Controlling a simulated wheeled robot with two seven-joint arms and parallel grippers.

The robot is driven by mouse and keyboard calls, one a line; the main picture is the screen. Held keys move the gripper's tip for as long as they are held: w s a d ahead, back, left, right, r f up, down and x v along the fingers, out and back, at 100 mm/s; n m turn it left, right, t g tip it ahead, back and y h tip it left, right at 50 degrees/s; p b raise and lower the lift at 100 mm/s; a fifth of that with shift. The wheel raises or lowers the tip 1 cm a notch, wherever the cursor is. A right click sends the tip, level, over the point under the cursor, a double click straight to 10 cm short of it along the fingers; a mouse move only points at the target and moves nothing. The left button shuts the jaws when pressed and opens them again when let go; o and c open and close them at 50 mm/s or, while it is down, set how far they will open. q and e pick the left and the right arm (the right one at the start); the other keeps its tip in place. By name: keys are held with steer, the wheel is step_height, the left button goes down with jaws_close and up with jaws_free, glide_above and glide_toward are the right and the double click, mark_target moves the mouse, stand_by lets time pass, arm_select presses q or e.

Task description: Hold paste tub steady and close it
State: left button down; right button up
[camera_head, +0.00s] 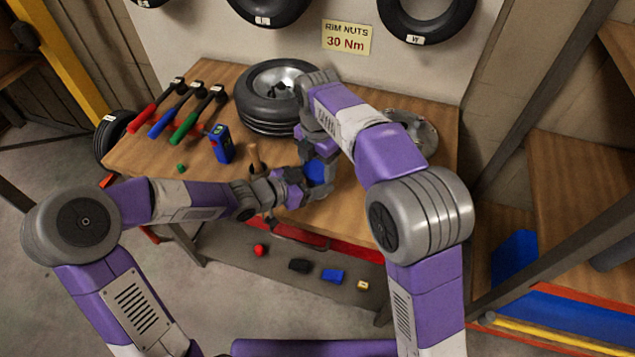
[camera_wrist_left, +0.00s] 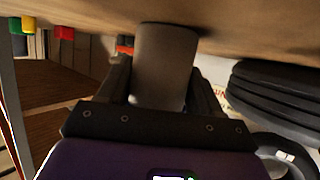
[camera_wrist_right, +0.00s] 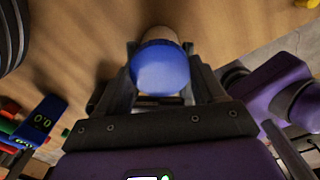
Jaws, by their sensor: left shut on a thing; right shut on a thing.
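The paste tub is a pale grey-beige cylinder (camera_wrist_left: 165,60) in the left wrist view, close to the wooden table top. My left gripper (camera_wrist_left: 160,95) is shut on its body from the side. A round blue lid (camera_wrist_right: 160,68) sits at the tub's top in the right wrist view, with a little of the pale tub (camera_wrist_right: 160,35) showing beyond it. My right gripper (camera_wrist_right: 160,95) is shut on the lid from above. The blue lid also shows in the head view (camera_head: 316,171), partly hidden by my right gripper. I cannot tell whether the lid is fully seated.
A wheel with a tyre (camera_head: 272,98) lies at the back of the table. A blue device with a display (camera_head: 220,144) and red, blue and green handled tools (camera_head: 188,128) are at the left. A metal disc (camera_head: 412,130) lies at the right behind my right arm. Small items lie on the lower shelf (camera_head: 230,262).

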steer(key=m, duration=0.6)
steer(key=o, duration=1.2)
steer(key=shift+c, duration=0.2)
steer(key=shift+r, duration=2.25)
steer(key=shift+c, duration=0.3)
steer(key=r+n, duration=0.2)
steer(key=n, duration=0.2)
steer(key=r+n, duration=0.1)
steer(key=n, duration=0.1)
steer(key=shift+r, duration=0.25)
